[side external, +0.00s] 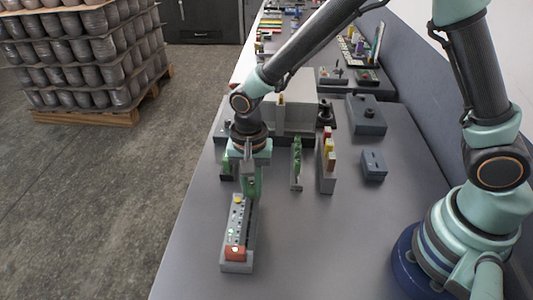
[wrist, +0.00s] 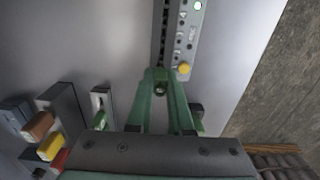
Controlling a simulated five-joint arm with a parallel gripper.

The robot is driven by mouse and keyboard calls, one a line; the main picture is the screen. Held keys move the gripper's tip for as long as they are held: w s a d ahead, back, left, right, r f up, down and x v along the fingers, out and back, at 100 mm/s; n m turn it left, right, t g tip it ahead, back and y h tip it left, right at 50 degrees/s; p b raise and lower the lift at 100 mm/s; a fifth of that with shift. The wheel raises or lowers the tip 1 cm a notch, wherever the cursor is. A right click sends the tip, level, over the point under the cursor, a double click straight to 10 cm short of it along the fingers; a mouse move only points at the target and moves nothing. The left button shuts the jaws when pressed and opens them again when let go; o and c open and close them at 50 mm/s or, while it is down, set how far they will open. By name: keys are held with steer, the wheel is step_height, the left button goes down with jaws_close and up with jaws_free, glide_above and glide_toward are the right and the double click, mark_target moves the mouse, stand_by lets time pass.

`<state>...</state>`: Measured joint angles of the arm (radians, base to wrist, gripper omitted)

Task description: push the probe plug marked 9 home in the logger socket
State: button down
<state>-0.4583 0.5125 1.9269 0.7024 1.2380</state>
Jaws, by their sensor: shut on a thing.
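The logger (side external: 236,232) is a long grey block on the table with a row of small sockets and lights. It has a yellow round part (side external: 238,199) at its far end and a red block (side external: 235,253) at its near end. In the wrist view the logger (wrist: 186,45) runs up from the fingertips, with the yellow part (wrist: 184,69) just right of them. My gripper (side external: 252,190) has green fingers, over the logger's far end. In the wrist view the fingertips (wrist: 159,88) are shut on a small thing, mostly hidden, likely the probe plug. No 9 is readable.
A rack with green pieces (side external: 296,163) and a grey holder with brown, yellow and red blocks (side external: 328,165) stand right of my gripper. A small grey box (side external: 373,165) is farther right. The table is clear right of the logger; its left edge is close.

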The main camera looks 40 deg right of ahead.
steer(key=shift+f, duration=0.45)
stand_by(0.3)
steer(key=c, duration=0.8)
jaws_free()
steer(key=shift+o, duration=0.2)
step_height(320, 180, up, 12)
steer(key=shift+r, duration=0.1)
steer(key=s+d+r+n+t, duration=0.2)
steer(key=s+d+r+n, duration=0.1)
steer(key=d, duration=0.6)
steer(key=s+d+r+n+t, duration=0.3)
steer(key=d+r+n, duration=0.3)
steer(key=d, duration=0.2)
steer(key=shift+s+d+t, duration=0.3)
steer(key=shift+s+d, duration=0.1)
steer(key=shift+s, duration=0.3)
